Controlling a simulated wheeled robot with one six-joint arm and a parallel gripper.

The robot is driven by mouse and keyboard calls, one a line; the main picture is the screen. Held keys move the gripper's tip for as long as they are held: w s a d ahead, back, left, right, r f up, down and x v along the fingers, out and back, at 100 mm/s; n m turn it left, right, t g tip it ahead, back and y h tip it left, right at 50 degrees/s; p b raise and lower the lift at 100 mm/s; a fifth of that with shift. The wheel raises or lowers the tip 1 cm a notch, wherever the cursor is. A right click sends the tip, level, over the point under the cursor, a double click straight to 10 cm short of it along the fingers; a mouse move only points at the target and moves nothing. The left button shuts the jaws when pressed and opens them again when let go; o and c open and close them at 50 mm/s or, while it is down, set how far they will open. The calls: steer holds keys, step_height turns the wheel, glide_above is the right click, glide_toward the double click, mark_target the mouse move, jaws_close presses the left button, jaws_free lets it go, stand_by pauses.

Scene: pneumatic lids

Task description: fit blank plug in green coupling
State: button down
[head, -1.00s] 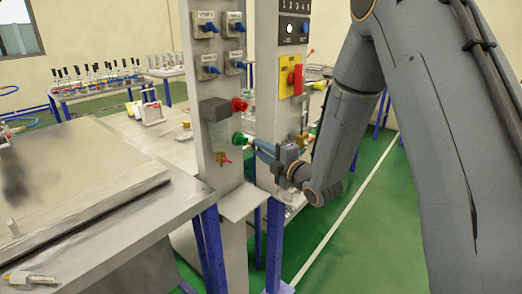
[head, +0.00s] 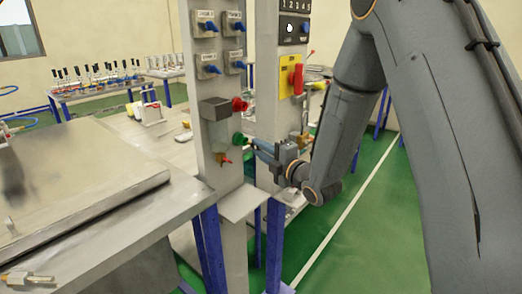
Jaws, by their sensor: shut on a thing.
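The green coupling (head: 238,139) sticks out to the right from the grey post, below a red coupling (head: 239,104). My gripper (head: 254,143) has its bluish fingers pointing left, with their tips right at the green coupling's mouth. It is shut on the blank plug, which is too small and too covered by the fingers to make out. I cannot tell whether the plug touches the coupling or sits in it.
A filter unit with a dark cap (head: 214,108) and clear bowl sits left of the couplings. Blue-knobbed valves (head: 207,66) are above. A second post carries a yellow plate with a red handle (head: 296,79). A metal bench (head: 130,222) fills the lower left.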

steer(key=shift+w+a+b, duration=0.6)
steer(key=shift+w+a, duration=0.3)
steer(key=shift+a, duration=0.25)
steer(key=c, duration=1.5)
jaws_free()
steer(key=shift+v, duration=3.55)
steer(key=shift+d, duration=0.1)
